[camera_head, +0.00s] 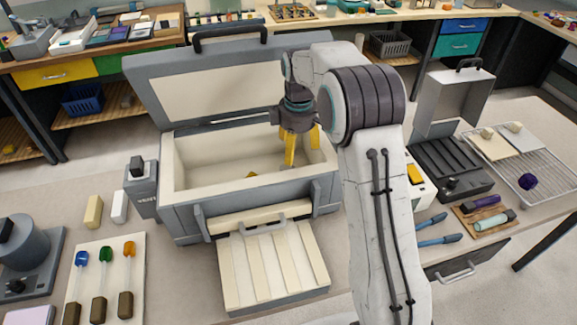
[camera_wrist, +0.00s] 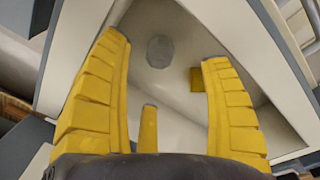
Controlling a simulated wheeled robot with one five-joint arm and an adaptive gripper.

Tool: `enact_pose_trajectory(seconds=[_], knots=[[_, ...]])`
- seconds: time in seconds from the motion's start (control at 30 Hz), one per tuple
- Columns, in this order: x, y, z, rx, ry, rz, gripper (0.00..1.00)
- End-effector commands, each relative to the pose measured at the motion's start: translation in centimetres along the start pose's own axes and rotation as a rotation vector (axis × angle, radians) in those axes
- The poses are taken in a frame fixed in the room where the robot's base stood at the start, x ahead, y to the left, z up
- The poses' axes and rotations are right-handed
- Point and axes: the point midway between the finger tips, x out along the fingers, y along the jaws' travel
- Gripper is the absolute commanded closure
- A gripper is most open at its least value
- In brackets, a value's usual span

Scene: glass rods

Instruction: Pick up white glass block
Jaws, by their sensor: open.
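A small white block (camera_head: 119,206) stands on the table left of the open kiln, beside a beige block (camera_head: 93,212). I cannot tell from its look whether it is glass. My gripper (camera_head: 303,155) hangs inside the right part of the kiln chamber (camera_head: 205,165), well apart from the white block. Its yellow fingers are spread with nothing between them. In the wrist view, my gripper (camera_wrist: 162,50) is open above the pale chamber. A grey round spot (camera_wrist: 160,51) and a small yellow piece (camera_wrist: 197,79) show inside. The white block is not visible there.
The kiln's raised lid (camera_head: 215,85) stands behind the chamber, and a slatted front panel (camera_head: 270,265) lies before it. A grey box (camera_head: 140,185) stands between white block and kiln. A rack (camera_head: 520,165) stands right.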

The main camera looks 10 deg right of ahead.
Motion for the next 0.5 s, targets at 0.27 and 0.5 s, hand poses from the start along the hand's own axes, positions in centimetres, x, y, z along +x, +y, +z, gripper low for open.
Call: enact_pose_trajectory(seconds=[0.27, 0.5], knots=[[3.4, 2.2, -0.5, -0.172, -0.030, -0.052, 0.28], [4.9, 2.7, -0.5, -0.224, -0.036, -0.068, 0.28]])
